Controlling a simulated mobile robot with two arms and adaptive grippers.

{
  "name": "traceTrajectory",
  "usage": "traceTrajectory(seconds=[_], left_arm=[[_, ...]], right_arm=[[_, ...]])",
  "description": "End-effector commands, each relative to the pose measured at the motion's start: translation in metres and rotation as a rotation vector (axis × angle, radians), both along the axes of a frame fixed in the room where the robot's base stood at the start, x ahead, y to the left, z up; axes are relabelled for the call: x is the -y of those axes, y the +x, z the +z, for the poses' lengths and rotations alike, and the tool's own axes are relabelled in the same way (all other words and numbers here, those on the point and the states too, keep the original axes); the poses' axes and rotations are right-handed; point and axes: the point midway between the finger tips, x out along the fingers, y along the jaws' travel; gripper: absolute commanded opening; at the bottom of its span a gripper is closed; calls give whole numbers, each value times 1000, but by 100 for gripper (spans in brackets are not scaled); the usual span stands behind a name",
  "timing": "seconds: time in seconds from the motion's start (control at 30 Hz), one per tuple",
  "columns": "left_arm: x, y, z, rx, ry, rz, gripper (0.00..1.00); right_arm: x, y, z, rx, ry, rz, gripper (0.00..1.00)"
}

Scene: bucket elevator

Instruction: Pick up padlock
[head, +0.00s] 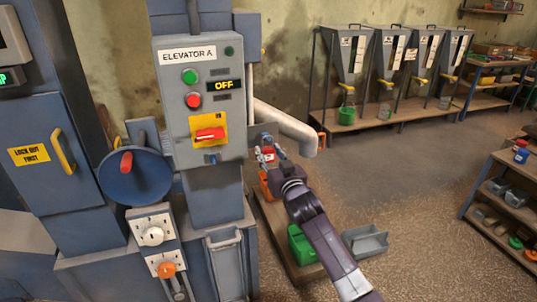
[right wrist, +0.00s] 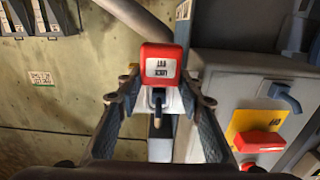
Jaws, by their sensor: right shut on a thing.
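The padlock (right wrist: 158,65) has a red body with a white label and a grey shackle hanging below it in the right wrist view. In the head view the padlock (head: 268,153) is a small red patch right of the control box. My right gripper (right wrist: 160,88) is shut on it, with a finger on each side. In the head view my right gripper (head: 272,160) partly hides it and holds it above the bench. My left gripper is not in view.
The grey control box (head: 216,125) reads ELEVATOR A and OFF, with a red rotary switch (head: 209,135) on a yellow plate. A pipe (head: 285,122) runs close behind my right gripper. A green bin (head: 302,245) and grey tray (head: 365,241) lie below. Open floor is to the right.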

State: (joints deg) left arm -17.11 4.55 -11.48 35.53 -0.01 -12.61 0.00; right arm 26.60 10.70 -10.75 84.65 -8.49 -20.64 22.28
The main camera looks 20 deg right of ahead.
Motion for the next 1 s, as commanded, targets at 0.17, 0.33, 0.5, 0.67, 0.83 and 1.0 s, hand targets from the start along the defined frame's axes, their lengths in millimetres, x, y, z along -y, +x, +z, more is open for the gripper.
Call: traceTrajectory(seconds=[0.17,0.33,0.5,0.67,0.83,1.0], left_arm=[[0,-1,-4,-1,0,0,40],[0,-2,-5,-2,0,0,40],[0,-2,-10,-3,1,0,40],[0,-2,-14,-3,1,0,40],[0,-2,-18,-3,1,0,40],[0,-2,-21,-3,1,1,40]], right_arm=[[0,-1,15,5,-1,1,8],[0,-25,12,2,-1,1,8],[2,-62,12,3,0,1,8],[3,-104,11,2,0,1,8],[5,-141,11,2,-2,1,8],[6,-166,13,2,-1,0,8]])
